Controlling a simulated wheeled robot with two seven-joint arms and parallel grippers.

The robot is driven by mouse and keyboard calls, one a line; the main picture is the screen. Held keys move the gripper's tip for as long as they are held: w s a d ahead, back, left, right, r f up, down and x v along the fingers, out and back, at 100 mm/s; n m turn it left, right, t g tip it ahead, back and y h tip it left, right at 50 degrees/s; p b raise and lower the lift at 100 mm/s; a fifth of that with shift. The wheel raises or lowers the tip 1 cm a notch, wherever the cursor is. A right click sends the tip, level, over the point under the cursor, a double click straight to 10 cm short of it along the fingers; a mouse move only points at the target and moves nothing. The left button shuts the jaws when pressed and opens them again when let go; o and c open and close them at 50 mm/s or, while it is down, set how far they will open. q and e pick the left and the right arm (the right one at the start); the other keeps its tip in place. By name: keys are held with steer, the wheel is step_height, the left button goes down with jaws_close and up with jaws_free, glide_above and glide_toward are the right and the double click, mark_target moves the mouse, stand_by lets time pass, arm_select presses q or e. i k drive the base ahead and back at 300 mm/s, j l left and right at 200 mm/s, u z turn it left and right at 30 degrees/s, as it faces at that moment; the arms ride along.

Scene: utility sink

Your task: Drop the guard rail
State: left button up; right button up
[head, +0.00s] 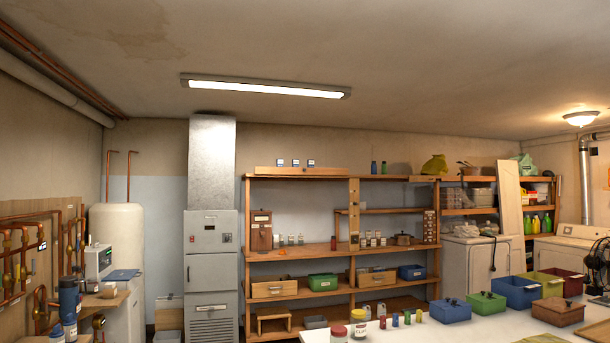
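I cannot pick out a guard rail with certainty. The nearest match is a light wooden strip (300,171) along the top of the tall wooden shelf unit (247,225).
A white table (480,328) at the lower right holds small bottles, jars and several coloured lidded boxes, including a blue one (450,310). A grey furnace cabinet (211,262) stands left of the shelves. Copper pipes line the left wall. A washer (470,262) stands behind the table.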

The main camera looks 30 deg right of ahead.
mark_target(258, 170)
steer(key=i+z, duration=0.1)
steer(key=i, duration=0.65)
steer(key=i+j, duration=0.1)
steer(key=i, duration=0.7)
steer(key=i+z, duration=0.15)
steer(key=i, duration=0.6)
steer(key=i+z, duration=0.1)
steer(key=i, duration=1.6)
steer(key=i+z, duration=0.1)
steer(key=i, duration=0.45)
steer(key=i+j+z, duration=0.15)
steer(key=i, duration=0.4)
steer(key=i+j+z, duration=0.1)
steer(key=i, duration=0.45)
steer(key=i+l+z, duration=0.15)
steer(key=i+z, duration=0.3)
steer(key=i+l+z, duration=0.1)
steer(key=i+z, duration=0.15)
steer(key=z, duration=0.15)
steer(key=i+z, duration=0.45)
steer(key=i+j+z, duration=0.2)
steer(key=z, duration=0.25)
steer(key=i+l, duration=0.2)
steer(key=i, duration=0.35)
steer(key=i+l, duration=0.15)
steer(key=i, duration=0.45)
